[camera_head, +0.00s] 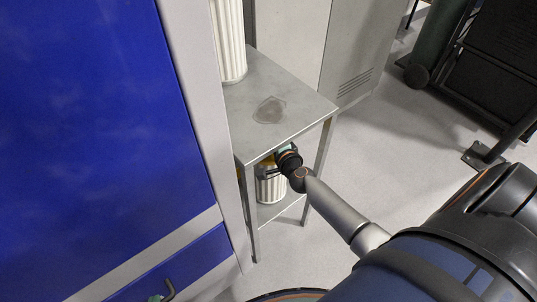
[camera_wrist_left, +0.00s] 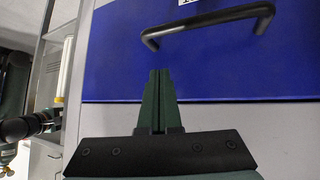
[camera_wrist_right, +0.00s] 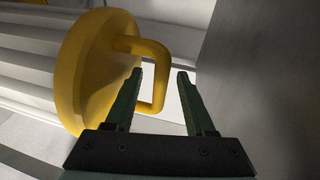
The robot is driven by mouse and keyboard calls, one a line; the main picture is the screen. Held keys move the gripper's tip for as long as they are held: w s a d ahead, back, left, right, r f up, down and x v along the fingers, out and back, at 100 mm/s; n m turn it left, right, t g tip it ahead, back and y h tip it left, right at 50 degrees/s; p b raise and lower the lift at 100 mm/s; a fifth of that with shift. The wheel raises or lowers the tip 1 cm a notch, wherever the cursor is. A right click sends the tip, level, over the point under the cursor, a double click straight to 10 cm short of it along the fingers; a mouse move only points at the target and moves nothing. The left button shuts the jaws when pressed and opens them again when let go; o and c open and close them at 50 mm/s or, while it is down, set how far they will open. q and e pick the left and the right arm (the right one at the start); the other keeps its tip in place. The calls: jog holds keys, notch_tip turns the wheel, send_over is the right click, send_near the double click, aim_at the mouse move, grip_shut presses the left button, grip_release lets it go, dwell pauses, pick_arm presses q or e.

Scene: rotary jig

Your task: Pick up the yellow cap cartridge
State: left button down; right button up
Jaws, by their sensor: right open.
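The yellow cap cartridge (camera_head: 271,190) is white and ribbed and stands on the lower shelf of the metal table. Its yellow cap (camera_wrist_right: 88,70) with a loop handle (camera_wrist_right: 152,52) fills the left of the right wrist view. My right gripper (camera_wrist_right: 160,73) is open. One side of the loop shows between its fingers; I cannot tell whether the fingers reach around it. In the head view my right gripper (camera_head: 284,150) is under the tabletop edge and hides most of the cap. My left gripper (camera_wrist_left: 158,72) is shut and empty, in front of a blue drawer.
The metal table (camera_head: 300,95) has a close overhead top and legs beside the cartridge. Another white ribbed cartridge (camera_head: 229,40) stands on top. A blue cabinet (camera_head: 90,110) stands at left; its black drawer handle (camera_wrist_left: 208,22) is ahead of my left gripper. Floor (camera_head: 400,150) to the right is clear.

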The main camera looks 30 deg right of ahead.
jog(key=shift+c, duration=0.2)
grip_shut()
dwell(1.1)
jog(key=shift+w+r, duration=0.1)
jog(key=shift+r, duration=0.15)
